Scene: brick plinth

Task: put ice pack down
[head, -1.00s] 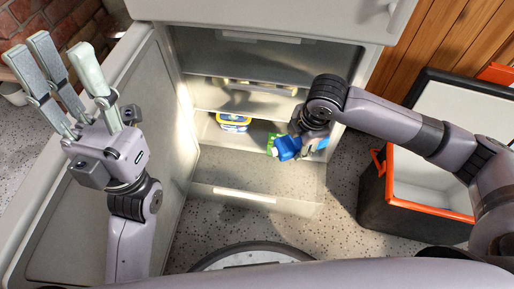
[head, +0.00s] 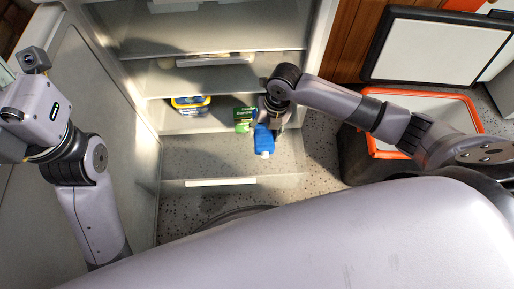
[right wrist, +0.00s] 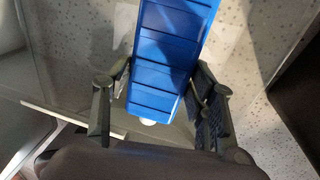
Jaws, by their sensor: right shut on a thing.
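The ice pack (head: 264,141) is a blue slab with a white cap, inside the open lower part of the fridge. My right gripper (head: 272,117) is shut on it, reaching in from the right. In the right wrist view the ribbed blue ice pack (right wrist: 170,55) sits between the fingers of my right gripper (right wrist: 162,78), with its white cap towards the palm. I cannot tell whether it touches the surface below. My left gripper (head: 35,105) is at the left edge beside the fridge door; its fingers are mostly cut off.
A green carton (head: 244,119) stands close left of the ice pack. A blue-and-yellow tub (head: 190,104) is farther left on the same shelf. The fridge door (head: 75,150) stands open at left. A dark cooler with an orange rim (head: 395,154) is open at right.

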